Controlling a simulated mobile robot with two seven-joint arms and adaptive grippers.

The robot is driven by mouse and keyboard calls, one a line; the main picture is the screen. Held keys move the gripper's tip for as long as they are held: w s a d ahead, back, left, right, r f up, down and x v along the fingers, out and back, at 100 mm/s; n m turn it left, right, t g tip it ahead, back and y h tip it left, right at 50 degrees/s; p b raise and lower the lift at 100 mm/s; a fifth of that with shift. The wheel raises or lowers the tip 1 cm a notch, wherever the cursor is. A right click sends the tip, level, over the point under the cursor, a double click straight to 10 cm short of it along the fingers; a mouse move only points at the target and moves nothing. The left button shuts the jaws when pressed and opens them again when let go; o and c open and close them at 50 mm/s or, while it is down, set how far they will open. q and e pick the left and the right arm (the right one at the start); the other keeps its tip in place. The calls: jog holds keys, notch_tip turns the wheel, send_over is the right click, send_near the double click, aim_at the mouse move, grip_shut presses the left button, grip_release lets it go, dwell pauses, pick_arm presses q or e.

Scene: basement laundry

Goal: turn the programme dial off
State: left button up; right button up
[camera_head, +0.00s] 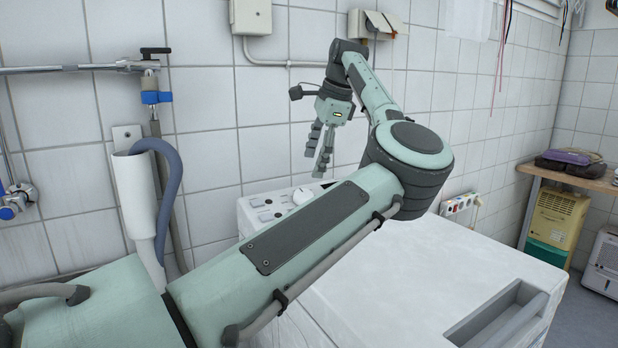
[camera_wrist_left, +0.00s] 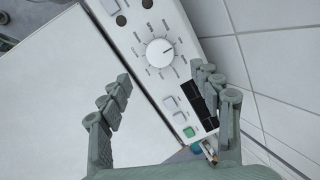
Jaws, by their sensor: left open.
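The programme dial (camera_wrist_left: 159,52) is a round white knob ringed with printed marks on the white control panel (camera_wrist_left: 188,73) of the washing machine. A short dark line on the knob points to the right and slightly up in the left wrist view. In the head view the dial (camera_head: 302,196) shows small at the machine's back, just above my forearm. My left gripper (camera_head: 316,164) is open and empty above the panel, apart from the dial. In the left wrist view its fingers (camera_wrist_left: 161,74) stand on either side, below the dial. My right gripper is not in view.
The machine's white lid (camera_head: 420,275) is clear. A tiled wall rises behind. A drain hose (camera_head: 170,185) and standpipe (camera_head: 140,200) stand at left.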

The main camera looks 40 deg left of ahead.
pick_arm(q)
jog(key=shift+v, duration=1.45)
